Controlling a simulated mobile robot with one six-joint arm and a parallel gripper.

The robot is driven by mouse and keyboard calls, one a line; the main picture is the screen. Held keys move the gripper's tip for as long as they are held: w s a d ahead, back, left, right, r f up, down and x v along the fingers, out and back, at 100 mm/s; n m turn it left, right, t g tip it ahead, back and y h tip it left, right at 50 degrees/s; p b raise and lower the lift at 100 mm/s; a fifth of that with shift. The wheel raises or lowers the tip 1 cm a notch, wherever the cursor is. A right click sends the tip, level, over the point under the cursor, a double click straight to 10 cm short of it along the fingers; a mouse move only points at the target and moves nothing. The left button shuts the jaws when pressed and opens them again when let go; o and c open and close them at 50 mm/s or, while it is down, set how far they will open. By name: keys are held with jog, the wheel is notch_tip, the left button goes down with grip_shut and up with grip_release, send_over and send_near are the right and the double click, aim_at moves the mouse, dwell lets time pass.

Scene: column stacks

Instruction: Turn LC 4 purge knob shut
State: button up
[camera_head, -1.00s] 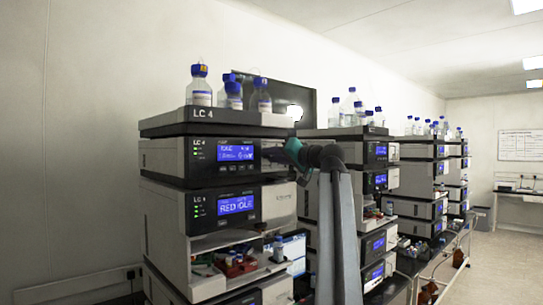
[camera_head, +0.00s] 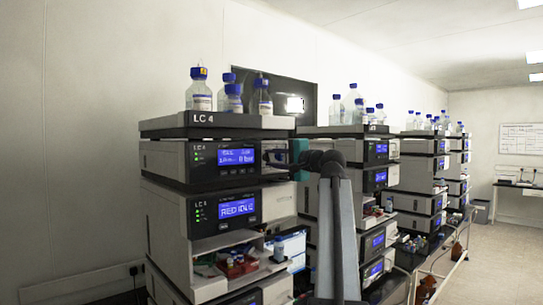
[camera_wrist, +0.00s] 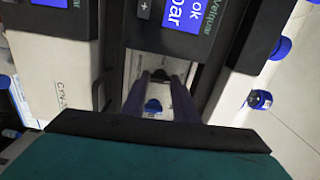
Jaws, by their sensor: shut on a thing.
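The LC 4 stack (camera_head: 165,160) stands at the left in the head view, with lit blue displays. My gripper (camera_head: 268,158) is at the front of its upper pump module, just right of the blue display (camera_head: 237,156). The knob is hidden in the head view.
Bottles with blue caps (camera_head: 200,92) stand on top of the LC 4 stack. A shelf with red items (camera_head: 235,263) sits below the displays. More instrument stacks (camera_head: 376,150) stand close on the right. The floor (camera_head: 485,255) at far right is clear.

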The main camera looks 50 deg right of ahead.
jog(key=shift+r+m, duration=0.15)
jog(key=shift+m, duration=0.25)
jog(key=o, duration=0.7)
jog(key=shift+o, duration=0.4)
jog(key=shift+w, duration=0.1)
jog(key=shift+s+f, duration=0.2)
jog(key=shift+s, duration=0.55)
jog(key=s+a+b, duration=0.1)
jog(key=s+b, duration=0.2)
jog(key=s, duration=0.9)
jog(key=shift+s+b, duration=0.15)
jog(key=shift+b, duration=0.25)
